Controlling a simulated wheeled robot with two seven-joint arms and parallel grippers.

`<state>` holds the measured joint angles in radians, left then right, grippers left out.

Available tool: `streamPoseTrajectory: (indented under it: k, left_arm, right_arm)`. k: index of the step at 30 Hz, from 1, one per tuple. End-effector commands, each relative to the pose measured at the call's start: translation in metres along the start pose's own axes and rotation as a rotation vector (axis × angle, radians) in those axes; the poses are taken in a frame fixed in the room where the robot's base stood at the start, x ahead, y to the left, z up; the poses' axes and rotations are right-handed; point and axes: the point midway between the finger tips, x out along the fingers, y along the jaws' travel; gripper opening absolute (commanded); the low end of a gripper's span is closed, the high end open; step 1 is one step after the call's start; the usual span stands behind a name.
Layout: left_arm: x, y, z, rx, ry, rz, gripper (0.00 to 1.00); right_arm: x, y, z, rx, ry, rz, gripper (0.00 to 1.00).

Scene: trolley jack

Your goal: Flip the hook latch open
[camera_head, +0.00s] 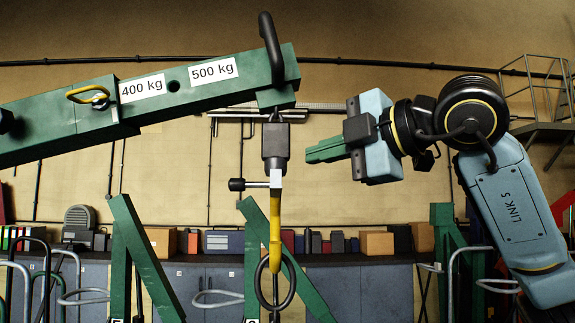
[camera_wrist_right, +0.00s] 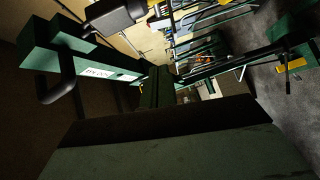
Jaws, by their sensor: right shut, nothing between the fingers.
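The green jack boom (camera_head: 203,95) enters from the left, with its tip near the middle of the head view. A black block (camera_head: 275,141) hangs below the tip. Under it hangs the yellow hook (camera_head: 275,225), seen nearly edge-on, with a black ring (camera_head: 261,283) at its lower end. A pale crossbar with a black knob (camera_head: 237,184) sticks out left at the hook's top; I cannot make out the latch clearly. My right gripper (camera_head: 310,154) is shut and empty, its green fingers pointing left, apart from the block and right of it. My left gripper is not in view.
Green support legs (camera_head: 135,255) stand behind and below the boom. A long dark bench (camera_head: 345,259) with boxes runs along the back wall. In the right wrist view, the boom's labelled arm (camera_wrist_right: 110,72) lies to the left of my fingers.

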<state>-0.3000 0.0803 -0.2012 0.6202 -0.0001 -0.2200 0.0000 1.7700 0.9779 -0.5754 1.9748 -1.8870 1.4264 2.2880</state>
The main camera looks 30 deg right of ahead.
Motion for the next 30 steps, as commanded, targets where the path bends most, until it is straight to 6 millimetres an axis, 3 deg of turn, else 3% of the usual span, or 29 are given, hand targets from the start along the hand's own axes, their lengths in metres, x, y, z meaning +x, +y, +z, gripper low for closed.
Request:
streamPoseTrajectory:
  k: [9,12,19,30]
  left_arm:
    - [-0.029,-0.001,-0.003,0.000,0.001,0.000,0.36]
    - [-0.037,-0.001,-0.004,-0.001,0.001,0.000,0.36]
    - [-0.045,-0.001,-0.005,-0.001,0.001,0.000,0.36]
    - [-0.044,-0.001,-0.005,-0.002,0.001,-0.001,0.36]
  right_arm:
    - [0.069,0.003,-0.001,0.000,0.003,-0.004,0.00]
    - [0.080,0.003,0.013,0.002,-0.001,-0.003,0.00]
    - [0.094,0.001,0.026,0.001,0.002,-0.001,0.00]
    - [0.096,0.000,0.028,0.000,0.003,-0.001,0.00]
